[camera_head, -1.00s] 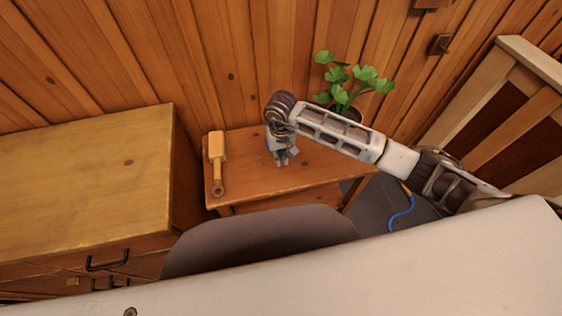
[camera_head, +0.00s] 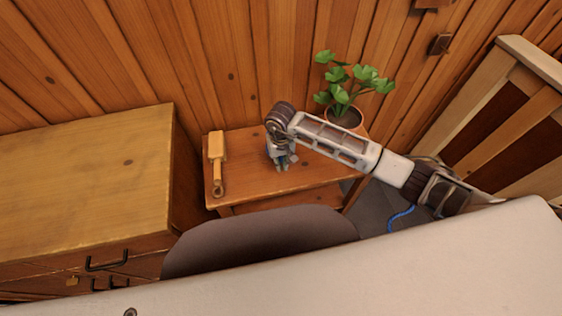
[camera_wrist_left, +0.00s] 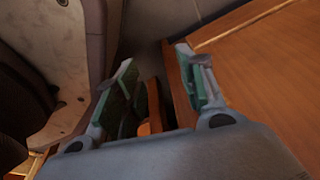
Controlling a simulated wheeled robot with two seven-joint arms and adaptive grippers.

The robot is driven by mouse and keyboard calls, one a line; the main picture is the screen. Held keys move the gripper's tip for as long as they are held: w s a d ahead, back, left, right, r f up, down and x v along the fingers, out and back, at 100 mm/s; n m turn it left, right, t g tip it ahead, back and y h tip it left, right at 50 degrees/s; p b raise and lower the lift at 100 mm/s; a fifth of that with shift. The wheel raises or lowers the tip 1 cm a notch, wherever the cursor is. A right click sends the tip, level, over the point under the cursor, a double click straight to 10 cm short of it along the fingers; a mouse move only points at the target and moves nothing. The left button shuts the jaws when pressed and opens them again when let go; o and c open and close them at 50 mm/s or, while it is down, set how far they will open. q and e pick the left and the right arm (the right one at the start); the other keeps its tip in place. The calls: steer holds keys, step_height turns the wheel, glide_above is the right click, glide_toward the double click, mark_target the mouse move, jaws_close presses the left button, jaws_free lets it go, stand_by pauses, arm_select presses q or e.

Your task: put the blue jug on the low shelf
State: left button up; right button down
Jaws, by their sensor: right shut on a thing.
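My right gripper (camera_head: 281,160) is over the top of the small wooden table (camera_head: 245,178), pointing down. It is shut on the blue jug, of which only a small bluish patch at the fingers seems to show; the gripper and wrist hide the rest. I cannot tell whether the jug touches the tabletop. A lower board, which may be the low shelf (camera_head: 300,199), shows partly beneath the tabletop; the grey rounded shape in front hides much of it. My left gripper (camera_wrist_left: 160,75) shows only in the left wrist view, its green-padded fingers apart with nothing clearly held between them.
A wooden paddle-like tool (camera_head: 217,160) lies at the tabletop's left side. A potted plant (camera_head: 345,117) stands at its back right. A wooden drawer cabinet (camera_head: 85,180) is to the left. A blue cord-like thing (camera_head: 400,217) lies lower right.

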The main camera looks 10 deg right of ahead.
steer(key=shift+f, duration=0.1)
steer(key=c, duration=1.5)
jaws_free()
arm_select(q)
steer(key=shift+w+a+r, duration=0.1)
steer(key=shift+a, duration=0.15)
steer(key=shift+a, duration=0.1)
